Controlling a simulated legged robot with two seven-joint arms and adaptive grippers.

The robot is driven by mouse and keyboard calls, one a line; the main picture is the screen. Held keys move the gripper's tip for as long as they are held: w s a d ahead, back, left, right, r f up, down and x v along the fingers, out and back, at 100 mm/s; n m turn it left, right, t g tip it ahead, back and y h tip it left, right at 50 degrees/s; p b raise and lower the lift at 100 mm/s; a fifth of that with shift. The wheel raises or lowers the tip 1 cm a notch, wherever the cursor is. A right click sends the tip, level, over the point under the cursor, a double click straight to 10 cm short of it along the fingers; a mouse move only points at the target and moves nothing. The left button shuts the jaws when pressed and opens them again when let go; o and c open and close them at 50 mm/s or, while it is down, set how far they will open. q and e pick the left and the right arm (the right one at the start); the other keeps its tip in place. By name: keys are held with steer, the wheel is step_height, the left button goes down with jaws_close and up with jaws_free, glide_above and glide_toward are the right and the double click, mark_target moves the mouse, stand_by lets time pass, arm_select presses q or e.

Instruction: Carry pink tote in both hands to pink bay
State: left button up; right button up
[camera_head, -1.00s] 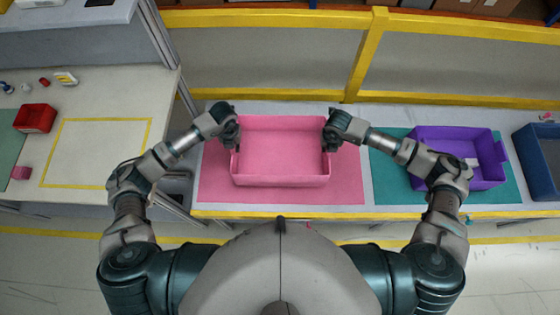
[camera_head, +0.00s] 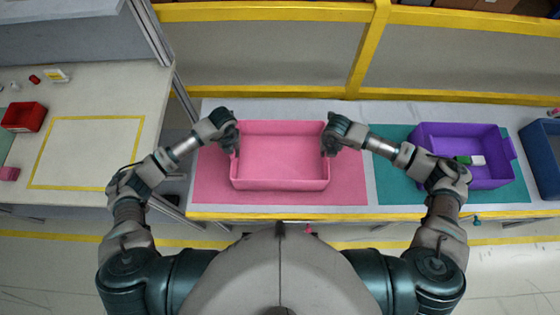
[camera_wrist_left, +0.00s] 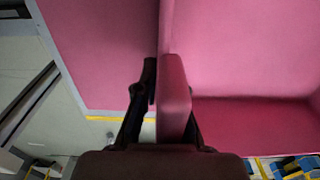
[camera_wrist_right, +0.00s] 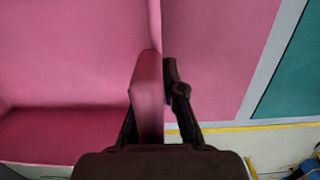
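The pink tote (camera_head: 280,184) is an open, empty box, level over the pink bay mat (camera_head: 350,185) on the far table. I cannot tell whether its base touches the mat. My left gripper (camera_head: 234,145) is at the tote's left end, with its fingers on either side of the end handle; the handle (camera_wrist_left: 173,95) shows between them in the left wrist view. My right gripper (camera_head: 329,145) is at the right end, closed around the other handle (camera_wrist_right: 148,95) in the right wrist view. The inner finger of each gripper is mostly hidden behind the handle.
A purple tote (camera_head: 505,178) with small items sits on a teal mat (camera_head: 390,185) to the right. A blue tote (camera_head: 540,165) is at the far right. A yellow rail (camera_head: 300,95) runs behind the table. A side table (camera_head: 90,110) holds a red bin (camera_head: 24,116).

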arm_select(q)
steer(key=o, duration=0.3)
steer(key=shift+a+r, duration=0.1)
arm_select(e)
steer(key=o, duration=0.3)
steer(key=shift+d, duration=0.2)
arm_select(q)
steer(key=shift+o, duration=0.2)
arm_select(e)
steer(key=shift+o, duration=0.2)
steer(key=shift+r, duration=0.1)
steer(key=shift+a, duration=0.1)
arm_select(q)
steer(key=shift+r, duration=0.2)
steer(key=r, duration=1.1)
steer(key=shift+w+r, duration=0.1)
steer(key=shift+w, duration=0.1)
arm_select(e)
steer(key=shift+a, duration=0.1)
arm_select(q)
steer(key=shift+r, duration=0.15)
arm_select(e)
steer(key=shift+r, duration=0.2)
steer(key=r, duration=0.7)
steer(key=s+r, duration=0.1)
steer(key=r, duration=0.3)
steer(key=shift+r, duration=0.2)
